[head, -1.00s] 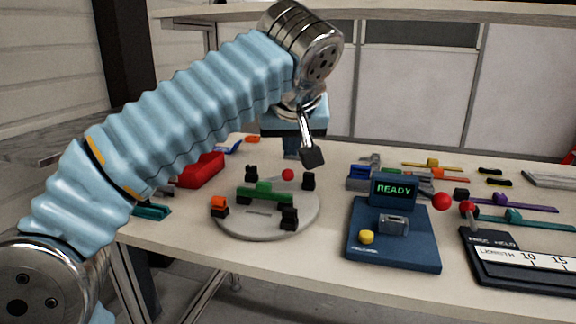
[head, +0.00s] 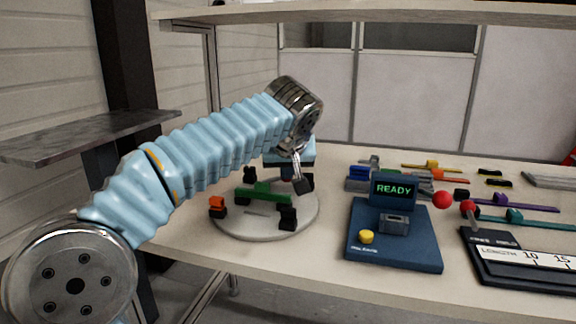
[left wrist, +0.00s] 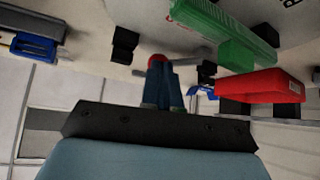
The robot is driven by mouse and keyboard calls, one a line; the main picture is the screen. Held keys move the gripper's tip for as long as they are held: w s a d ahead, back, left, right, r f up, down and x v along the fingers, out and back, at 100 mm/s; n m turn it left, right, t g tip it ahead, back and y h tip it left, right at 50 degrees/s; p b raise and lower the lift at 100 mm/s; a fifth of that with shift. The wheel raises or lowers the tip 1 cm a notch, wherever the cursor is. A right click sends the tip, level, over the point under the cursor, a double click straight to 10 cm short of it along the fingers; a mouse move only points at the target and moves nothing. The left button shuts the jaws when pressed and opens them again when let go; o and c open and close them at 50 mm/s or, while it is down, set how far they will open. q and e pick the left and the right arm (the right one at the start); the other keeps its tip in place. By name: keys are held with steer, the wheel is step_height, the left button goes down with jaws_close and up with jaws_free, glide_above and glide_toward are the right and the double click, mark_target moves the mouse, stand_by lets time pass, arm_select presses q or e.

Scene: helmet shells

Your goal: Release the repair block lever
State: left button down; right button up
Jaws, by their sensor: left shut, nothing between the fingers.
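The repair block is a round grey disc (head: 250,228) on the table, with a green bar (head: 262,193) across it, several black posts (head: 287,219) and an orange-topped block (head: 217,206). Its lever's red ball knob is hidden in the head view. In the left wrist view the red knob (left wrist: 166,58) shows at my fingertips, with the green bar (left wrist: 215,28) beyond it to the right. My left gripper (head: 288,184) points down over the disc's far side, shut and empty. It also shows in the left wrist view (left wrist: 160,66), at or against the knob; contact is unclear. My right gripper is out of view.
A blue station (head: 407,245) with a READY screen (head: 394,190) stands right of the disc. A black ruler fixture (head: 500,245) and red-knobbed sliders (head: 442,199) lie farther right. An upper shelf (head: 400,12) hangs behind.

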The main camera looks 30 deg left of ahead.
arm_select(q)
steer(key=shift+w+a+f, duration=0.15)
steer(key=shift+w+a, duration=0.05)
steer(key=shift+w, duration=0.05)
